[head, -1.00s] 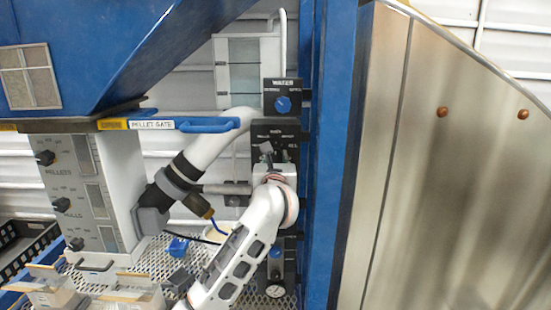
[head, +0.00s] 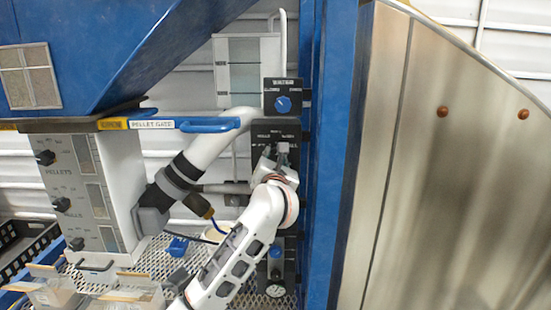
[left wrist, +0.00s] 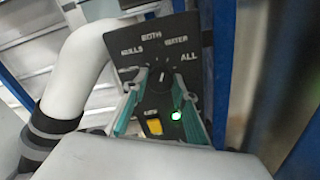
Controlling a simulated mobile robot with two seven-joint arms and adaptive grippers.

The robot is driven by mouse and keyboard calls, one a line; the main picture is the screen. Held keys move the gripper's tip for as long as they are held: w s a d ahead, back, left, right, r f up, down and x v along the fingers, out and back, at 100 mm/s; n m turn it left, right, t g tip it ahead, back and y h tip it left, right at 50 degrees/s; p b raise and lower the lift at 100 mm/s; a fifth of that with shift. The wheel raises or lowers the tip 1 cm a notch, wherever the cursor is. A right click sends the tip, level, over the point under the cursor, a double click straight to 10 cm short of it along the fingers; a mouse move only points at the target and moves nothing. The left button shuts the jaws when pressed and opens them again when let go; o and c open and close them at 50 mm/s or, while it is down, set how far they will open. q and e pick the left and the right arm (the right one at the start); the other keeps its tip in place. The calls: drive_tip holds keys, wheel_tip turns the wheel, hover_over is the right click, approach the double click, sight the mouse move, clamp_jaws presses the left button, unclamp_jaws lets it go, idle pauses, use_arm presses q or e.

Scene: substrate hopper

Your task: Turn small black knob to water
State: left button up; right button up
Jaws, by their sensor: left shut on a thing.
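The small black knob (left wrist: 162,82) sits on a black selector panel (left wrist: 150,46) with labels that read like HULLS, BOTH, WATER and ALL around it. Its small white mark points roughly upward in the left wrist view; the exact label it meets is hard to tell. My left gripper (left wrist: 160,100) has its teal fingers on both sides of the knob and is shut on it. In the head view my left gripper (head: 279,158) covers the knob, with the panel's top (head: 276,129) showing above. My right gripper is not in view.
A WATER panel with a blue knob (head: 283,104) is above. A yellow button (left wrist: 155,126) and lit green lamp (left wrist: 176,115) are below the black knob.

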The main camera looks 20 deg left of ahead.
use_arm(q)
drive_tip(key=shift+m, duration=1.3)
drive_tip(key=o, duration=1.1)
drive_tip(key=v, duration=1.2)
